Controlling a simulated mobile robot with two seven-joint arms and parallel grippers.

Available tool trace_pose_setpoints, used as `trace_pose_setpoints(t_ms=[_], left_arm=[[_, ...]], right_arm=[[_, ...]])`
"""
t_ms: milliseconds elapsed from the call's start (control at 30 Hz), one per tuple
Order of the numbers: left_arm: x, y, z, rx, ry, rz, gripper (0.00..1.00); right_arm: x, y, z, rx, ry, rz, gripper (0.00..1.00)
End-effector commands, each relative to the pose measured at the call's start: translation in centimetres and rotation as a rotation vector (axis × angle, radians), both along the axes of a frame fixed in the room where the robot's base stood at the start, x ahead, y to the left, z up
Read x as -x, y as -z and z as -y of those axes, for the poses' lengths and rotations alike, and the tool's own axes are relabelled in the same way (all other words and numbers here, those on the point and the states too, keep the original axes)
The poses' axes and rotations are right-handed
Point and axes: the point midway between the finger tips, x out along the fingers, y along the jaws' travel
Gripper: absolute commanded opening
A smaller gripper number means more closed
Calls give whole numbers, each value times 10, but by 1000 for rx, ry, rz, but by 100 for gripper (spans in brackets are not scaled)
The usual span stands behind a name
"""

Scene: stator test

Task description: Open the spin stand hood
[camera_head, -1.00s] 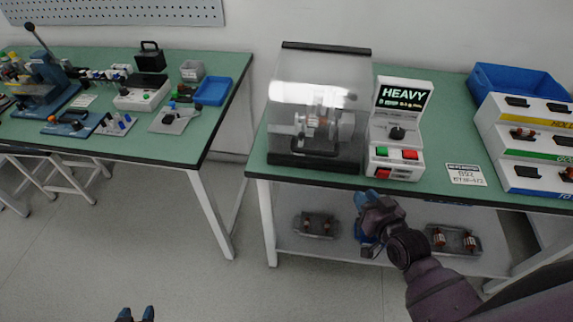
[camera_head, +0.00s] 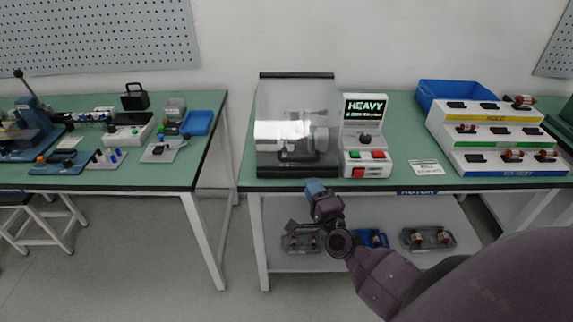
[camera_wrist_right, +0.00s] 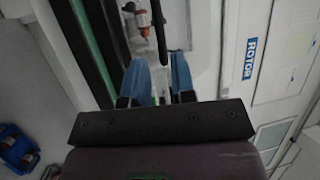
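The spin stand stands on the green bench in the head view, under a clear hood (camera_head: 297,100) with a dark bar along its upper back edge. The hood appears down over the stand's grey machinery (camera_head: 318,140) and black base (camera_head: 297,168). My right gripper (camera_head: 316,186) is just in front of the bench edge, below the hood's front right part, apart from the hood. In the right wrist view its two blue fingers (camera_wrist_right: 160,65) are apart with nothing clearly between them. A dark bar lies beyond the fingertips. My left gripper is out of view.
A control box (camera_head: 365,140) reading HEAVY stands right of the hood. Further right are a label card (camera_head: 426,168), a stepped rack (camera_head: 490,138) and a blue bin (camera_head: 433,88). Trays with parts (camera_head: 428,238) lie on the lower shelf. A gap separates the left bench (camera_head: 180,175).

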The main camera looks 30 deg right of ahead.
Motion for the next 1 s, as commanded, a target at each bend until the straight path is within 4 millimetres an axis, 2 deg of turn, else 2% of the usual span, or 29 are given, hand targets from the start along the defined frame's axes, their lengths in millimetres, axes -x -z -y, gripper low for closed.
trace_pose_setpoints(t_ms=[167, 500, 700, 1000], left_arm=[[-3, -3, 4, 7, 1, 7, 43], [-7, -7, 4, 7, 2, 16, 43], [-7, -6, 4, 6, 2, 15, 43], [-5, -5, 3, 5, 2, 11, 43]], right_arm=[[-12, -3, 1, -9, -4, 4, 24], [-66, -13, 9, -4, -5, 2, 24], [-91, -16, 13, -4, -5, 1, 24], [-105, -18, 15, -4, -5, 0, 24]])
